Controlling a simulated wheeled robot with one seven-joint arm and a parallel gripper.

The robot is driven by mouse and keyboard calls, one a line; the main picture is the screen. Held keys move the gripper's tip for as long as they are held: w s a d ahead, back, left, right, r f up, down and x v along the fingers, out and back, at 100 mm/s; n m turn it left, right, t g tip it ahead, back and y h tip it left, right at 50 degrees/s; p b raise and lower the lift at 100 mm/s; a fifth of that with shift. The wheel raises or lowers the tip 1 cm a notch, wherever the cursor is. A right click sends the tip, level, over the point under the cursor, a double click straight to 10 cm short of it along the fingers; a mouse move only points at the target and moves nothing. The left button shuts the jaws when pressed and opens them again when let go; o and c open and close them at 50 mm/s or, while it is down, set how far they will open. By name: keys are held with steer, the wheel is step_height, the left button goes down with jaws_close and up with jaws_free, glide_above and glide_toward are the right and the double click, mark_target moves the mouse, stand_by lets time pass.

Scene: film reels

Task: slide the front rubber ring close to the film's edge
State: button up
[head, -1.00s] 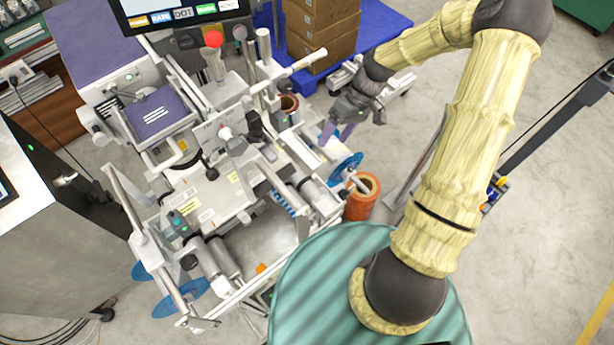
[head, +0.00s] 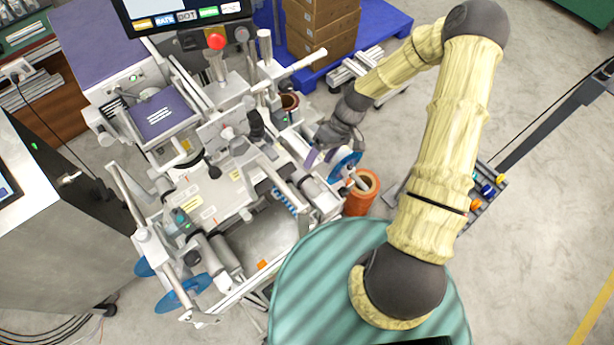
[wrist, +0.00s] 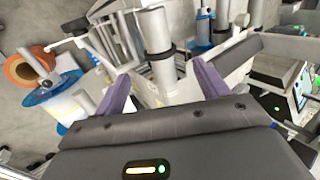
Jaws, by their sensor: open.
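My gripper (head: 320,157) is open, its two purple fingers just left of the blue disc (head: 345,166) at the machine's right side. In the wrist view its fingers (wrist: 160,72) stand apart, on either side of a light grey roller (wrist: 153,30). A black band (wrist: 158,60), which looks like a rubber ring, goes around this roller between and beyond the fingertips; I see no contact. A second dark band (wrist: 150,9) shows farther up the roller. I cannot tell which is the front ring. The film's edge cannot be made out clearly.
An orange roll (head: 362,192) is beside the blue disc, and both also show at the left of the wrist view. Metal bars and rollers crowd the machine around my gripper. Open floor (head: 540,230) lies to the right.

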mark_target(303, 171)
steer(key=p+x, duration=0.2)
steer(key=x, duration=0.7)
steer(key=shift+c, duration=0.3)
steer(key=c, duration=1.3)
steer(key=shift+w+a+f+b, duration=0.1)
steer(key=shift+w+a+b, duration=0.15)
steer(key=shift+w+b, duration=0.2)
steer(key=shift+w+a+b, duration=0.45)
steer(key=shift+w+a, duration=0.05)
steer(key=shift+w, duration=0.2)
steer(key=o, duration=1.4)
steer(key=shift+c, duration=0.2)
